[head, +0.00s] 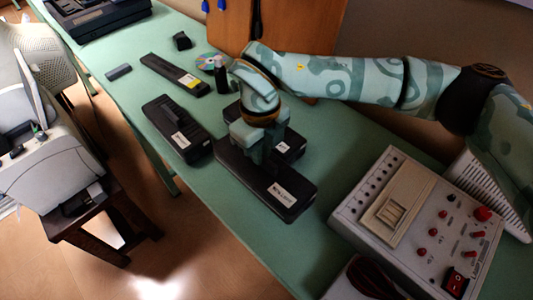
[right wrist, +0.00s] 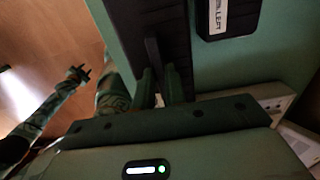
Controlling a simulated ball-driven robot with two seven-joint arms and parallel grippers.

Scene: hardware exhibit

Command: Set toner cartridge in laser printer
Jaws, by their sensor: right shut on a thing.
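A long black toner cartridge (head: 239,174) with a white label lies on the green table below my right gripper (head: 262,152). The gripper points down and is shut on a raised part of the cartridge. In the right wrist view the green fingers (right wrist: 163,82) close around a thin dark fin on the black cartridge body (right wrist: 125,22). A pale machine (head: 62,172), seemingly the laser printer, stands on a dark wooden stool at the left. My left gripper (right wrist: 80,73) shows small in the right wrist view, its fingers apparently apart and empty; it is outside the head view.
Another black labelled unit (head: 291,146) lies close behind the held cartridge. Two more long black units (head: 178,128) (head: 176,74) lie farther left. A disc (head: 209,61) lies at the back. A control box (head: 410,222) with red knobs stands at the right.

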